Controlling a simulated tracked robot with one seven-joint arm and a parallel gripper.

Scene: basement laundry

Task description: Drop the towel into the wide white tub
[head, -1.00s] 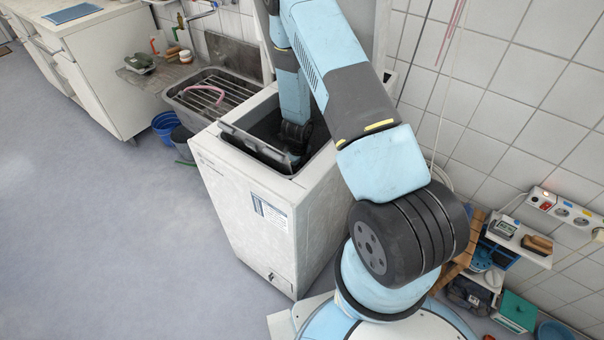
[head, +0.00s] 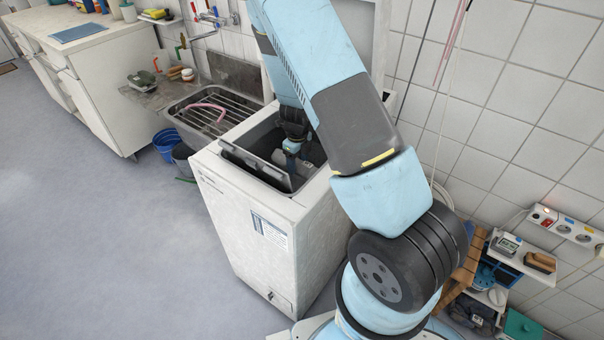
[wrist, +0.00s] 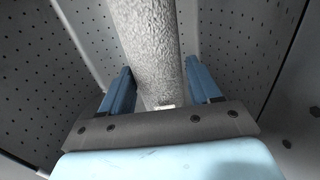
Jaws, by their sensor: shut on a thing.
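The towel (wrist: 152,40) shows in the wrist view as a pale grey, rough-textured roll standing between the two blue fingers of my gripper (wrist: 158,95). My gripper is shut on it, and perforated grey drum walls surround them. In the head view my gripper (head: 291,150) is at the open top of the white top-loading machine (head: 240,215), partly inside the opening. The towel is hard to tell there against the dark opening. I cannot make out a wide white tub in either view.
The machine's open lid flap (head: 256,165) stands at the front of its opening. A metal sink (head: 212,105) is behind left, with blue (head: 166,143) and grey buckets below. A shelf (head: 520,255) with small items is on the right. The left floor is clear.

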